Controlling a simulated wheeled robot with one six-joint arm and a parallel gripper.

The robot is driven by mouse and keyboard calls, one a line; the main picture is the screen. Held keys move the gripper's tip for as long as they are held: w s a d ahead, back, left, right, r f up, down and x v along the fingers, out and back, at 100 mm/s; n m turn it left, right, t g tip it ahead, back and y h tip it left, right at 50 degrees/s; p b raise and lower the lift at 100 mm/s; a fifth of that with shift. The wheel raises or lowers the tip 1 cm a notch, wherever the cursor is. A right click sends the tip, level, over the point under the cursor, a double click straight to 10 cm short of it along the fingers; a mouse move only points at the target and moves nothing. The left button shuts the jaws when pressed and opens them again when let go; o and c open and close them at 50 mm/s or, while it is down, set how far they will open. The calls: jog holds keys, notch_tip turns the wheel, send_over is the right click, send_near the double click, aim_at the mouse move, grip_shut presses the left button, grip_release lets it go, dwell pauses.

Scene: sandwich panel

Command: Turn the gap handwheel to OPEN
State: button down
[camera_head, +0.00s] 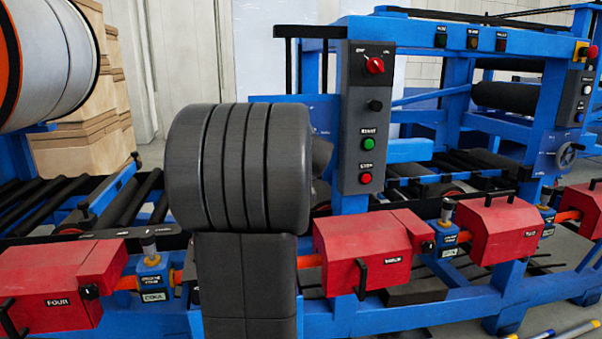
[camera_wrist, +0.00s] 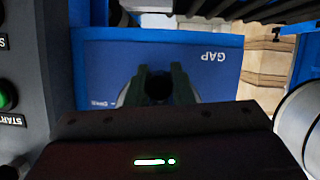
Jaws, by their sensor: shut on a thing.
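The gap handwheel (camera_wrist: 123,97) is in the wrist view, in front of a blue panel (camera_wrist: 100,65) that reads GAP upside down. Only slivers of its pale grey rim show beside my fingers. My gripper (camera_wrist: 158,85) is shut on the handwheel, with one dark finger on each side of a round black part at its middle. A small white mark on the panel, left of the wheel, is too blurred to read. The panel's blue edge (camera_head: 318,112) shows just right of my arm.
A grey control box (camera_head: 366,118) with a red selector and green and red buttons stands close right of my arm. It is at the left edge of the wrist view. Red housings (camera_head: 365,245) line the front rail. Another handwheel (camera_head: 567,155) is far right.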

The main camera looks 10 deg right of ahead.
jog(key=shift+a+m+y+b, duration=0.5)
jog(key=shift+m+b, duration=0.1)
jog(key=shift+m, duration=0.1)
jog(key=c, duration=1.3)
grip_release()
jog(key=shift+a, duration=0.1)
jog(key=v, duration=1.4)
jog(key=shift+w+b, duration=0.1)
jog(key=shift+b, duration=0.2)
